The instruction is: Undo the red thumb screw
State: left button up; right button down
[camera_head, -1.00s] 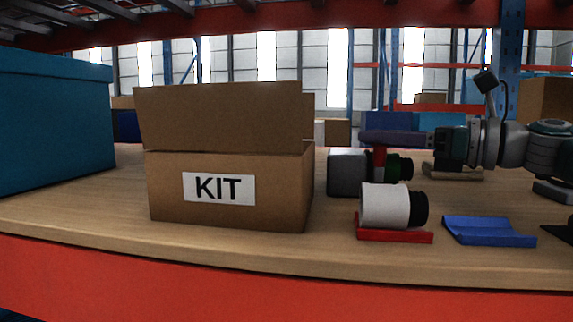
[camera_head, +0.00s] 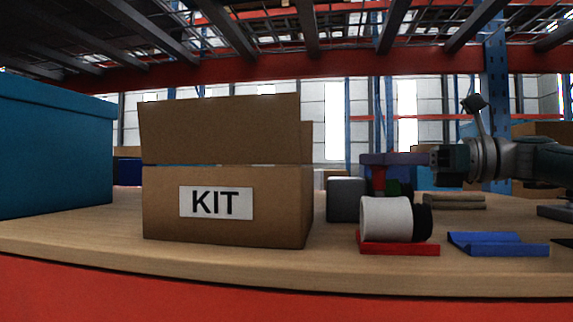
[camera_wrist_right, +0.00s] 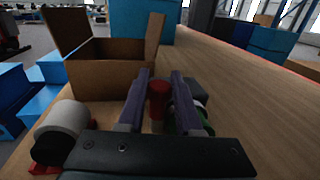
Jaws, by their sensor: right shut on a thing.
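The red thumb screw (camera_head: 378,177) stands upright beside a grey block (camera_head: 346,199) and a dark green and black cylindrical part (camera_head: 395,187). In the right wrist view the red screw (camera_wrist_right: 158,98) sits between the two purple fingers of my right gripper (camera_wrist_right: 160,88). My right gripper (camera_head: 388,159) reaches in from the right, shut on the screw's upper part. The screw's lower end is hidden. My left gripper is not in view.
A white cylinder with a black end (camera_head: 386,218) lies on a red tray (camera_head: 398,249) in front. A blue tray (camera_head: 497,244) is to its right. An open cardboard KIT box (camera_head: 270,222) and a teal bin (camera_head: 50,150) stand left.

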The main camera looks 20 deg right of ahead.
jog(key=c, duration=0.6)
grip_release()
jog(key=v, duration=0.9)
jog(key=shift+d+f, duration=0.1)
jog(key=shift+s+d, duration=0.2)
jog(key=shift+s, duration=0.1)
